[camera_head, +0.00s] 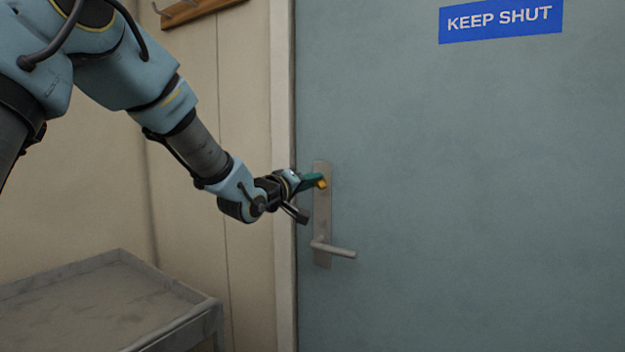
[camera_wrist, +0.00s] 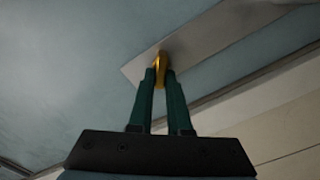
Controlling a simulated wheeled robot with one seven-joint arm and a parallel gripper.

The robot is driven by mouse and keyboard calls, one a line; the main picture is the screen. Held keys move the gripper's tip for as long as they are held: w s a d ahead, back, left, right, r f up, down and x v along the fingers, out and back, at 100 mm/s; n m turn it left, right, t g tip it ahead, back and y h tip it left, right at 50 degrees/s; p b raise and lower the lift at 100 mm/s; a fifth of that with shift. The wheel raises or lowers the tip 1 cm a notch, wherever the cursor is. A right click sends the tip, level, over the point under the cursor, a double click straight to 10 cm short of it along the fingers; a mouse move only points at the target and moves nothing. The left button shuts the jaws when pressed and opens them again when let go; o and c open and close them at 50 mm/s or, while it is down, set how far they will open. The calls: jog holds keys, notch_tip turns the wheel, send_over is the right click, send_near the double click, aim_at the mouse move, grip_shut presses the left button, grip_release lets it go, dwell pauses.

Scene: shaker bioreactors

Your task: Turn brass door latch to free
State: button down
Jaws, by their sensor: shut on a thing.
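The brass latch (camera_head: 322,184) is a small yellow knob near the top of the metal plate (camera_head: 321,215) on the blue-grey door (camera_head: 450,200). My gripper (camera_head: 316,181) reaches it from the left, with its green fingers at the knob. In the wrist view the brass latch (camera_wrist: 160,66) sits between the two fingertips of my gripper (camera_wrist: 161,78), which are shut on it. The fingers cover part of the latch, and I cannot tell its exact turn. The lever handle (camera_head: 335,250) lies below, roughly level and pointing right.
The door frame (camera_head: 284,120) runs upright just left of the plate. A grey tray-topped table or cart (camera_head: 90,305) stands at the lower left. A wooden hook rail (camera_head: 195,11) is on the wall above. A blue KEEP SHUT sign (camera_head: 500,20) is on the door. The door's right side is clear.

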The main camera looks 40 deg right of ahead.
jog(key=shift+w+f+n+p, duration=0.15)
jog(key=shift+n+p, duration=0.4)
jog(key=shift+n, duration=1.35)
jog(key=shift+f+n+p, duration=0.15)
jog(key=shift+n+p, duration=0.4)
jog(key=shift+n, duration=1.35)
jog(key=c, duration=0.9)
grip_release()
jog(key=shift+o, duration=0.2)
jog(key=b+v, duration=0.2)
jog(key=v, duration=0.9)
